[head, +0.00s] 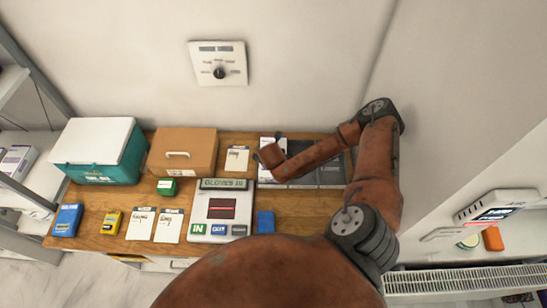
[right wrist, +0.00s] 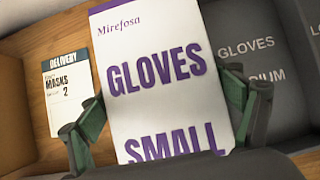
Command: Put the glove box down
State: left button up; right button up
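The glove box, white with purple "GLOVES SMALL" lettering (right wrist: 155,75), fills the middle of the right wrist view. My right gripper (right wrist: 168,115) has a green-padded finger against each side of it, shut on it. In the head view the glove box (head: 267,142) is partly covered by my right gripper (head: 272,153), at the back of the wooden counter (head: 285,210). Whether its underside touches the counter is hidden. Dark grey marked areas (head: 330,174) lie just right of it; one reads "GLOVES" and "DIUM" (right wrist: 255,60). My left gripper is out of view.
A "MASKS 2" delivery card (right wrist: 66,95) lies left of the glove box, beside a brown box (head: 183,152). A teal case (head: 100,150), a "GLOVES IN" panel (head: 221,205), cards and small boxes occupy the counter. The wall is close on the right.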

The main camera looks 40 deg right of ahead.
jog(key=o, duration=0.3)
jog(key=shift+s+a+f, duration=0.1)
jog(key=shift+s+f, duration=0.05)
jog(key=shift+f, duration=0.5)
jog(key=shift+o, duration=0.4)
jog(key=shift+s+r, duration=0.1)
jog(key=shift+r, duration=0.05)
jog(key=shift+r, duration=0.3)
jog(key=p+v, duration=1.1)
jog(key=shift+w+d+r, duration=0.25)
jog(key=shift+w+r, duration=0.1)
jog(key=shift+p+v, duration=0.8)
jog(key=shift+p, duration=0.2)
